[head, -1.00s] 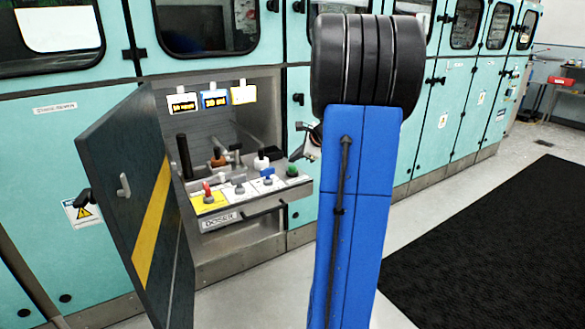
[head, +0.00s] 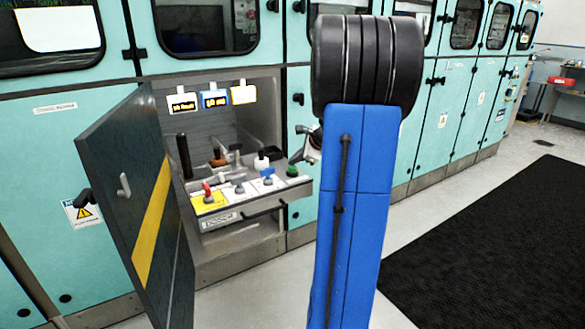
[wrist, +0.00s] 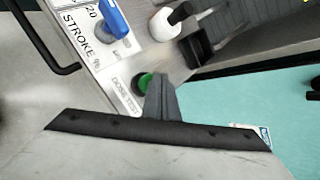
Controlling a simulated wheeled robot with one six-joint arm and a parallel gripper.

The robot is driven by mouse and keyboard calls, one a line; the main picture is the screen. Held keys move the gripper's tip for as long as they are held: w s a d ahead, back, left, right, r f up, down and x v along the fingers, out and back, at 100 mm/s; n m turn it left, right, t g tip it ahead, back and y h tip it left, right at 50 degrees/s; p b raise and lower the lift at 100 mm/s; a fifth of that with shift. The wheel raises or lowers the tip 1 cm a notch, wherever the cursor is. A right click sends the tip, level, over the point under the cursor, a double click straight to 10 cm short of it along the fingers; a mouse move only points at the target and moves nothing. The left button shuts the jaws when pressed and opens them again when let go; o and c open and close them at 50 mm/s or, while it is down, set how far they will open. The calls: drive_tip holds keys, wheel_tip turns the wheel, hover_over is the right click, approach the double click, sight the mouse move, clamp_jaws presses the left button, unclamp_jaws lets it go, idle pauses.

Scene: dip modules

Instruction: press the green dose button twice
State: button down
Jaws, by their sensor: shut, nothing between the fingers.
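The green dose button (head: 292,170) is at the right end of the control shelf in the open bay. In the wrist view the green button (wrist: 143,83) sits by the label reading DOSE TEST. My gripper (wrist: 161,84) is shut and empty, its tips right beside the button and overlapping its right edge in that view. In the head view my gripper (head: 296,158) is just above the button, partly hidden by my arm. I cannot tell whether the tips touch the button.
A blue knob (wrist: 112,22) marked STROKE and a white-topped knob (wrist: 165,22) are close by. A red knob (head: 207,192) is at the shelf's left. A handle bar (head: 264,208) runs along the front. The dark open door (head: 125,190) stands left.

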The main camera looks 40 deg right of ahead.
sight(295, 168)
drive_tip(key=shift+f, duration=0.5)
idle(0.7)
drive_tip(key=shift+r, duration=1.05)
drive_tip(key=shift+r, duration=0.1)
drive_tip(key=shift+r, duration=2.4)
drive_tip(key=shift+a, duration=0.1)
